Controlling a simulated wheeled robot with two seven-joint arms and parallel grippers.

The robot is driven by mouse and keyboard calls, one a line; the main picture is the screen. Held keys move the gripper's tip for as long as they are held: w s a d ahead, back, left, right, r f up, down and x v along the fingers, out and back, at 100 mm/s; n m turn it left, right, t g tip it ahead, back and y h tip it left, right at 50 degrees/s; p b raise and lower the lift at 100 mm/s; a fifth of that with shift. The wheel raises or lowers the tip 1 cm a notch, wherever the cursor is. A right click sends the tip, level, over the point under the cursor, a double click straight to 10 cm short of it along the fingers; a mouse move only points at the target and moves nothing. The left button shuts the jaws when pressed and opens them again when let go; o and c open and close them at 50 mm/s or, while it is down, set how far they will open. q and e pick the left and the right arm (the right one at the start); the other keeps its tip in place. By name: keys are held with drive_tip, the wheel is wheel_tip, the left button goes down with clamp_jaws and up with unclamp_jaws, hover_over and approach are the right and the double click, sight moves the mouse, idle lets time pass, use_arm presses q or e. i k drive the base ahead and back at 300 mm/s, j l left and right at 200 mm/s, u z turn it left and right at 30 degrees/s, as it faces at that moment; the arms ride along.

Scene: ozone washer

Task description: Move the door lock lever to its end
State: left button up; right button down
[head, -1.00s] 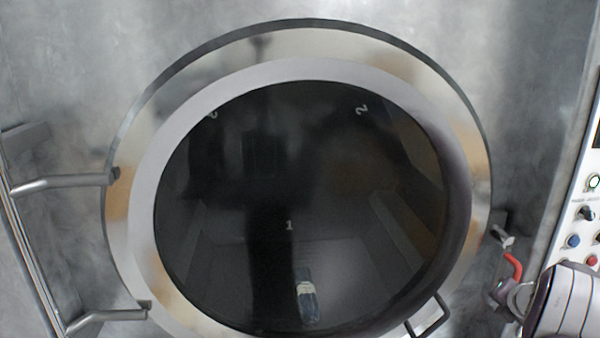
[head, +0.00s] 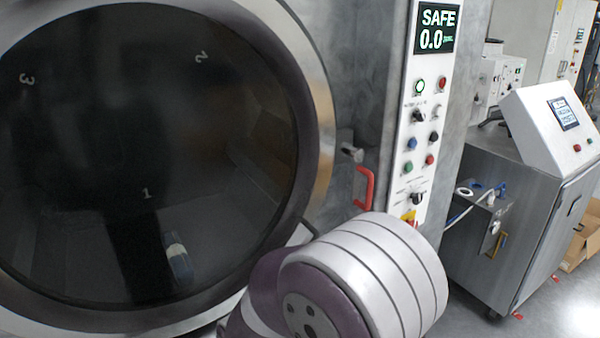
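The door lock lever, a red handle (head: 368,188), stands on the metal front to the right of the round door. A short metal latch piece (head: 350,152) sticks out just above it. The round door (head: 318,130) has a dark glass window and a pale metal rim, and looks closed. My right arm crosses the lower middle of the head view, just below the red lever. Its gripper is hidden, so I cannot see whether it touches the lever. My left gripper is out of view.
A white control panel (head: 407,155) with buttons, knobs and a display reading SAFE 0.0 is right of the lever. Further right stands a metal cabinet (head: 500,232) with a tilted screen console (head: 550,118). A cardboard box (head: 583,235) is on the floor at far right.

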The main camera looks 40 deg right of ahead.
sight(349, 150)
drive_tip(key=z, duration=1.8)
